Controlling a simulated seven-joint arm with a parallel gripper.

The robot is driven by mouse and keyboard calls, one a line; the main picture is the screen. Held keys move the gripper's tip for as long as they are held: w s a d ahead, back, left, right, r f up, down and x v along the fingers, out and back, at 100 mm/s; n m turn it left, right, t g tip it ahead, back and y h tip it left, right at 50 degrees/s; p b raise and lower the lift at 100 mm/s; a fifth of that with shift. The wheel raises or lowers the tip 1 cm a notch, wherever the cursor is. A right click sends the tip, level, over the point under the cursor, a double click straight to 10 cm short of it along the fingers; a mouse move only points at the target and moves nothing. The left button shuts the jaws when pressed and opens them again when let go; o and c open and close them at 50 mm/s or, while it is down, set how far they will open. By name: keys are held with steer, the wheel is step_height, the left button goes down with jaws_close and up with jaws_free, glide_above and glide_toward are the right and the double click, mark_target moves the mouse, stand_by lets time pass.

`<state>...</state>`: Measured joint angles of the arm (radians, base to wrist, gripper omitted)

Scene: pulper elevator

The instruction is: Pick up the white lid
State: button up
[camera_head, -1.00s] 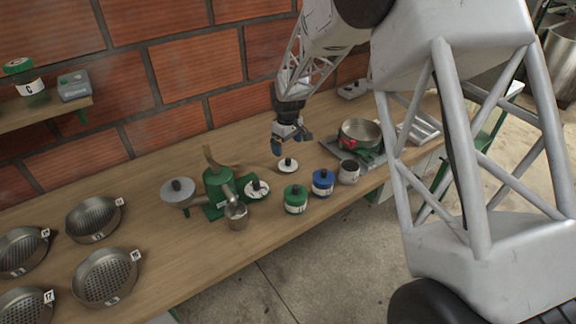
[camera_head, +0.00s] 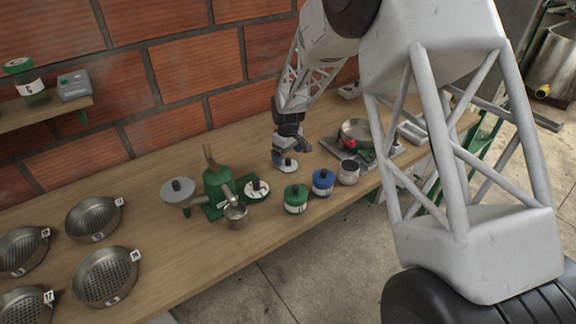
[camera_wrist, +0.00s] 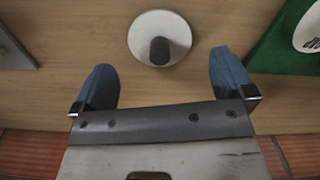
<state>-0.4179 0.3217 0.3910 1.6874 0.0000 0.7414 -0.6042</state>
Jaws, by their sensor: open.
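The white lid (camera_wrist: 142,31) is a round disc with a black knob on top. It lies flat on the wooden table, knob up. In the wrist view it sits just beyond my fingertips, roughly centred between them. My gripper (camera_wrist: 161,78) is open, its two blue fingers apart and nothing between them. In the head view my gripper (camera_head: 285,158) is low over the white lid (camera_head: 286,167) and partly covers it. I cannot tell whether the fingers touch the table.
A green jar (camera_head: 296,200), a blue jar (camera_head: 323,183) and a metal cup (camera_head: 348,173) stand in front. A green pulper (camera_head: 217,190) is to the left. A scale with a pan (camera_head: 357,134) is to the right. The brick wall (camera_head: 170,72) is behind.

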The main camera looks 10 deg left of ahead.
mark_target(288, 159)
steer(key=shift+f, duration=1.7)
steer(key=c, duration=0.9)
steer(key=shift+r, duration=5.05)
steer(key=shift+d, duration=0.1)
steer(key=shift+m, duration=0.4)
steer(key=d+r, duration=0.1)
steer(key=d, duration=0.6)
steer(key=s+d+r, duration=0.1)
steer(key=d, duration=0.6)
steer(key=s+d+r, duration=0.1)
steer(key=d, duration=0.6)
steer(key=shift+s+d+r, duration=0.1)
steer(key=shift+s+d, duration=0.05)
steer(key=shift+s, duration=0.05)
